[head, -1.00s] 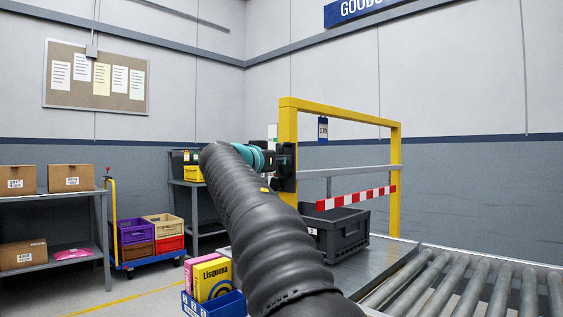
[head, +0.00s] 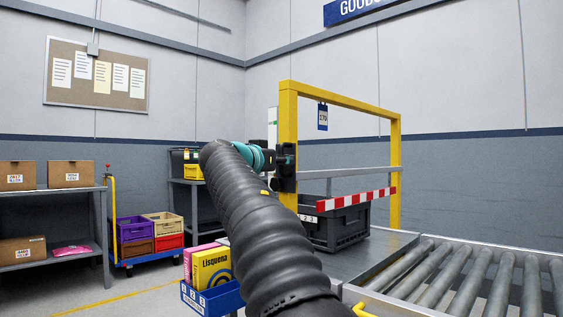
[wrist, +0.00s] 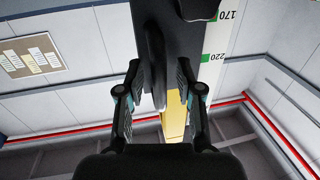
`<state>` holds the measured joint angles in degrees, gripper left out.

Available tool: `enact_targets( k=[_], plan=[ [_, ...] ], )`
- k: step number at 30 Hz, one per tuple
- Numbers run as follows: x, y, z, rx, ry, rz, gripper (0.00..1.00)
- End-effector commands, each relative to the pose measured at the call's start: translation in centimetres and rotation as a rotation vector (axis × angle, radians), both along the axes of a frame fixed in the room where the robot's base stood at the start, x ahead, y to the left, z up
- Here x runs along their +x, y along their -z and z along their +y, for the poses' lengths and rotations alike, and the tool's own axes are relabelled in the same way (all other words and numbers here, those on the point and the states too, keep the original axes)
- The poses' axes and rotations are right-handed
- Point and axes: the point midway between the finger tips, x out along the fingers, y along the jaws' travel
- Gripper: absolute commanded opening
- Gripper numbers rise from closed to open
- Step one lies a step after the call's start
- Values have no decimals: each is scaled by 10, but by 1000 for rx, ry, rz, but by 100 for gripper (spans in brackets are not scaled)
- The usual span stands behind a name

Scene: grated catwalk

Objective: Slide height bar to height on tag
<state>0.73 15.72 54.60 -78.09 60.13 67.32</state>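The height bar (head: 357,199) is a red and white striped board under a grey rail, across a yellow gate (head: 350,98). A small tag (head: 322,117) hangs from the gate's top; its small digits seem to read 170. My gripper (wrist: 158,85) is at the gate's left post, partly hidden in the head view by my arm. In the wrist view its two fingers stand apart on either side of a dark handle-like part (wrist: 156,60), with visible gaps. A white scale (wrist: 217,42) beside it shows 170 and 220 with green marks.
A dark grey crate (head: 340,235) stands behind the bar on a table beside a roller conveyor (head: 450,280). A blue bin (head: 213,297) with boxes is left of it. A cart of coloured crates (head: 150,235) and a shelf (head: 60,192) stand further left.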

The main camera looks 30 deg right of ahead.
Motion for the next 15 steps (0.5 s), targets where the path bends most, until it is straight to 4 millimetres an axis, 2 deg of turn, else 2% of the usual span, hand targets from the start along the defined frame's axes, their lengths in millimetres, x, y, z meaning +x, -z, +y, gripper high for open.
enact_targets(
  k=[10, 15],
  plan=[
    [-2, -1, 3, -1, -1, -1, 39],
    [-12, -1, 22, -1, -3, -1, 39]
  ],
)
